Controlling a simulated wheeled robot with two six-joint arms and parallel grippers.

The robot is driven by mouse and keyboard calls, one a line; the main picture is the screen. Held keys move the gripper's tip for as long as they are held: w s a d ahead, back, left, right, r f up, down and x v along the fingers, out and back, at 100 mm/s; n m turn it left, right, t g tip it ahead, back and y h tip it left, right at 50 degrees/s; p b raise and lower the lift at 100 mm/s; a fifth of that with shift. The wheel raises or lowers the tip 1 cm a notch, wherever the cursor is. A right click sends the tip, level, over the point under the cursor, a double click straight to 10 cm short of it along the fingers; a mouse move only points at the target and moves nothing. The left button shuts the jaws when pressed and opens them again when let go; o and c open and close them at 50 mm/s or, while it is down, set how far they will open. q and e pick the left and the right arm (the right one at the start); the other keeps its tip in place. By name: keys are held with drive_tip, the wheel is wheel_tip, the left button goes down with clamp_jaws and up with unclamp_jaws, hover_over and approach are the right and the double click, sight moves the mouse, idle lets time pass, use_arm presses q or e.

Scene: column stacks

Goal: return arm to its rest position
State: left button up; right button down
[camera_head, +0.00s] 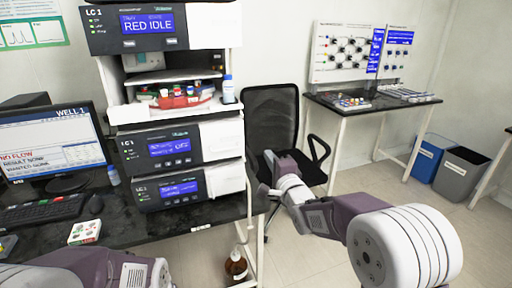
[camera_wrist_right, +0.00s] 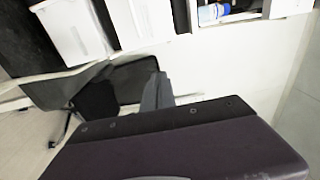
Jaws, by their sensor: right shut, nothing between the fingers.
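My right arm reaches in from the lower right of the head view, with its large white joint in front. My right gripper (camera_head: 266,188) is at the far end of that arm, in front of the black chair and just right of the instrument stack. In the right wrist view the grey fingers of the right gripper (camera_wrist_right: 158,92) are together, with nothing between them. My left arm shows only in part at the lower left of the head view. Its gripper is not in view.
The instrument stack (camera_head: 168,150) stands on the dark bench (camera_head: 150,228), with a red tray (camera_head: 182,99) of vials inside. A black chair (camera_head: 270,112) is behind my right gripper. A brown bottle (camera_head: 236,266) stands below. Blue (camera_head: 428,158) and grey (camera_head: 461,173) bins are at right.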

drive_tip(key=s+d+f+n+g+h, duration=0.4)
drive_tip(key=s+d+f+g, duration=0.45)
drive_tip(key=s+f, duration=0.6)
drive_tip(key=s+d+f+n+g, duration=0.1)
drive_tip(key=s+f+n+g, duration=0.4)
drive_tip(key=s, duration=0.4)
drive_tip(key=s+d+f+n+g, duration=0.1)
drive_tip(key=s+f+n+g, duration=0.2)
drive_tip(key=s+f+n, duration=0.35)
wheel_tip(320, 180, up, 13)
drive_tip(key=s+p, duration=0.2)
drive_tip(key=p, duration=1.2)
drive_tip(key=shift+s+d+m+h, duration=0.2)
drive_tip(key=shift+s+m+h, duration=0.1)
drive_tip(key=shift+s+m, duration=0.05)
